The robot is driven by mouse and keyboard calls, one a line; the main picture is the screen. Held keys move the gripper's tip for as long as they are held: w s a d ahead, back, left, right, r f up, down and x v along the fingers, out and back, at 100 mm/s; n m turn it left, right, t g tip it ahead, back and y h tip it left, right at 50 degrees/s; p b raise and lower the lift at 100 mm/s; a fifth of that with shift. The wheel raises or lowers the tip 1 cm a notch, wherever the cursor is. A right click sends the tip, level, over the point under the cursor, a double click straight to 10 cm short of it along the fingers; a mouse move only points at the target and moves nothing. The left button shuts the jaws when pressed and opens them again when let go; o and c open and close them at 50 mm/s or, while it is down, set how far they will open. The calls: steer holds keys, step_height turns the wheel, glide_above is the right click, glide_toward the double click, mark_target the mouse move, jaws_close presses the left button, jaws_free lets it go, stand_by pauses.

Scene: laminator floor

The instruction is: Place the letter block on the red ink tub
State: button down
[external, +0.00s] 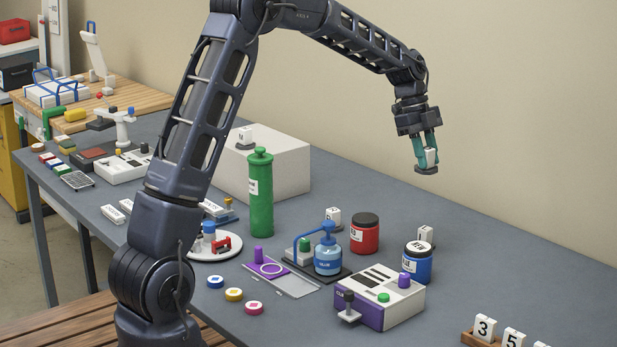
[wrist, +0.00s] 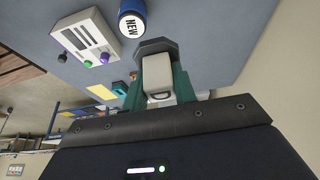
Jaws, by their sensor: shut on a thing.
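My gripper (external: 427,152) is raised above the back right of the grey table. Its teal fingers are shut on the letter block (external: 430,156), a small white block with a dark base. In the wrist view the block (wrist: 158,78) sits between the fingers, with its dark base beyond them; no letter is readable there. The red ink tub (external: 364,236) has a black lid and a white label. It stands on the table, lower and to the left of my gripper in the external view, apart from the held block. I cannot pick out the red tub in the wrist view.
A blue tub (external: 418,264) with a white lid stands right of the red one; it also shows in the wrist view (wrist: 132,20). A purple-and-white device (external: 376,300) is in front. The table's back right is clear.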

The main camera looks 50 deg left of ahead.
step_height(320, 180, up, 4)
glide_above(370, 219)
steer(key=a, duration=0.2)
steer(key=f, duration=1.9)
steer(key=shift+d+f, duration=0.2)
steer(key=shift+f, duration=0.15)
steer(key=shift+f, duration=0.15)
steer(key=c, duration=1.1)
jaws_free()
